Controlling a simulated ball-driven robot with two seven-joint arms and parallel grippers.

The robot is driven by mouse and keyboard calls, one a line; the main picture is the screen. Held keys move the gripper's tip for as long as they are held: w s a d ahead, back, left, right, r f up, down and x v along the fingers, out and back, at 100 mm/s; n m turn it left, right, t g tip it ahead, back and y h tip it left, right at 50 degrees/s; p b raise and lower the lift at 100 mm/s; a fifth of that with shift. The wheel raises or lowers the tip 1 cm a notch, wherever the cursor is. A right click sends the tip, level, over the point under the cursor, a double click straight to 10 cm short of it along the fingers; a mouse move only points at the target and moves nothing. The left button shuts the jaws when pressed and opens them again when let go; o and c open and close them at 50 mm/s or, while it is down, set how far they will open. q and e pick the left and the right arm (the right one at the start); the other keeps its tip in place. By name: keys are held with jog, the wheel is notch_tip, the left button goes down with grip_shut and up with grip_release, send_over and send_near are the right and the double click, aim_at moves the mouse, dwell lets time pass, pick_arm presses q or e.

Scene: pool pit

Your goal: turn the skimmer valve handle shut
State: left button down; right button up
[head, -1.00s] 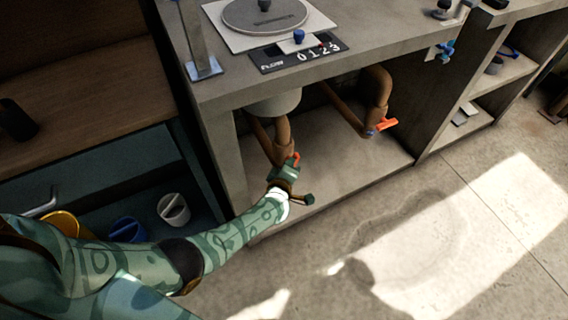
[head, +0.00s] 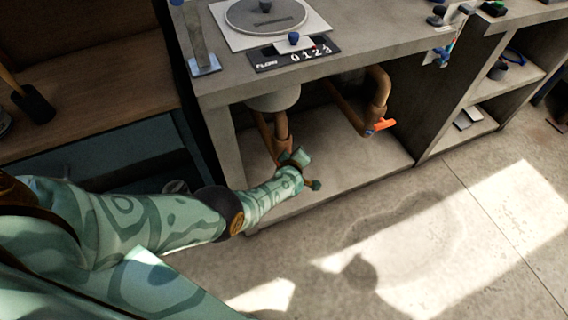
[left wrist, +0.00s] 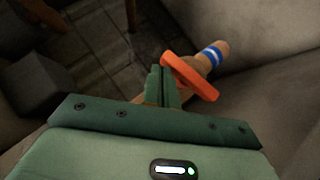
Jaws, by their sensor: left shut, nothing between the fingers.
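An orange valve handle (left wrist: 190,77) lies crosswise on a brown pipe with a blue-and-white band (left wrist: 212,55) in the left wrist view. My left gripper (left wrist: 162,86) is shut and empty, its fingertips close beside the handle's left side; I cannot tell whether they touch it. In the head view my left gripper (head: 298,158) is low in the open bay under the counter, in front of the left brown pipe (head: 281,128), and hides that handle. A second orange handle (head: 381,124) is on the right pipe. No label shows which valve is the skimmer's. My right gripper is out of view.
The concrete counter (head: 215,88) overhangs the bay, with a flow display (head: 293,54) on top. A round white body (head: 272,99) hangs above the left pipe. A shelf unit (head: 490,100) stands right. The floor in front is clear.

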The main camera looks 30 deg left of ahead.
pick_arm(q)
jog(key=shift+w+d+f+b, duration=0.25)
jog(key=shift+w+d+b, duration=0.1)
jog(key=shift+w, duration=0.1)
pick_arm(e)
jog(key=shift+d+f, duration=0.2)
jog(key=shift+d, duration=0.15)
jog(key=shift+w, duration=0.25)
